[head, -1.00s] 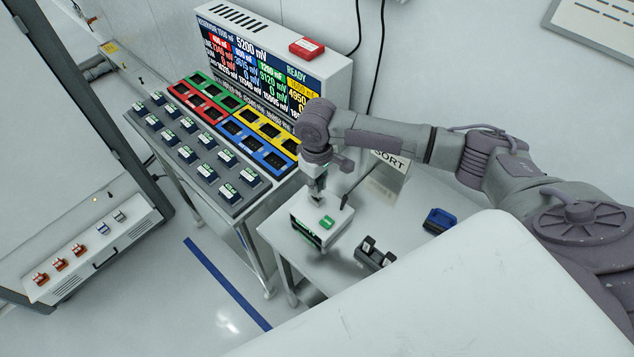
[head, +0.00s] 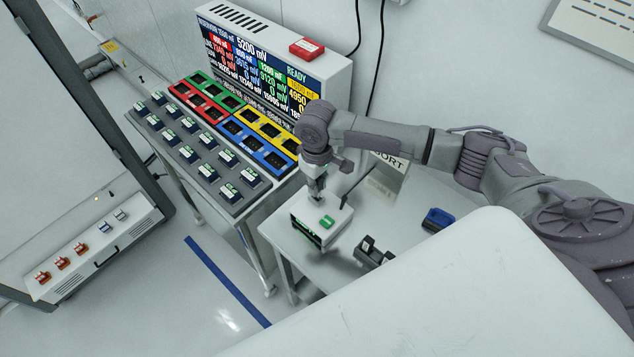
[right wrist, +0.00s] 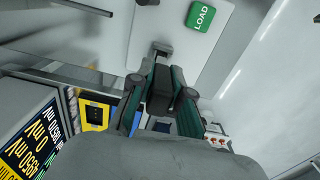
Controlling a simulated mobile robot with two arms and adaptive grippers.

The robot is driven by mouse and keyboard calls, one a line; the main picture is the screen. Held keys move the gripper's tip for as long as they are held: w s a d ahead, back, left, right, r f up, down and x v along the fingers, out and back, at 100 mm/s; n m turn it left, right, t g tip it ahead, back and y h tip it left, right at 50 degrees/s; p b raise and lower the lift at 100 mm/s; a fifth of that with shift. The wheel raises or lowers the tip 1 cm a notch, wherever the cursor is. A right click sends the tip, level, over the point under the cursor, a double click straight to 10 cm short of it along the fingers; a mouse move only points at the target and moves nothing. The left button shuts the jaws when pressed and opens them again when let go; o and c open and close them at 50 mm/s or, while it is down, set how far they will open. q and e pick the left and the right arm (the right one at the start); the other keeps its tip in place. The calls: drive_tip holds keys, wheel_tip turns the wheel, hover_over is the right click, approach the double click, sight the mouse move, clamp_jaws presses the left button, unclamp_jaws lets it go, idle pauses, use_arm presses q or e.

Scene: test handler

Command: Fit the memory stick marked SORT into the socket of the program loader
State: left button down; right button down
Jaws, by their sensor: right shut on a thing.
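The program loader (head: 336,236) is a white box with a green button, on the small white table. The button reads LOAD (right wrist: 202,15) in the right wrist view. My right gripper (head: 315,194) points down over the loader's back left part, close above or at its top. In the right wrist view its fingers (right wrist: 160,85) are shut on a dark block, likely the memory stick; no marking on it is readable. The socket is hidden, so I cannot tell whether the block is in it. A sign reading SORT (head: 389,160) stands behind, partly covered by my arm. My left gripper is out of view.
A black slotted holder (head: 371,251) and a blue-and-black object (head: 438,219) stand on the small table (head: 340,276). Left is a bench with rows of dark modules (head: 208,170), coloured sockets (head: 250,142) and a display (head: 250,68). A white surface fills the lower right.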

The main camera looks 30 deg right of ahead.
drive_tip(key=shift+p, duration=0.5)
drive_tip(key=shift+f+b, duration=0.35)
drive_tip(key=shift+f, duration=1.1)
drive_tip(key=c, duration=1)
unclamp_jaws()
wheel_tip(320, 180, up, 12)
drive_tip(key=shift+s+a+f, duration=0.1)
idle(0.4)
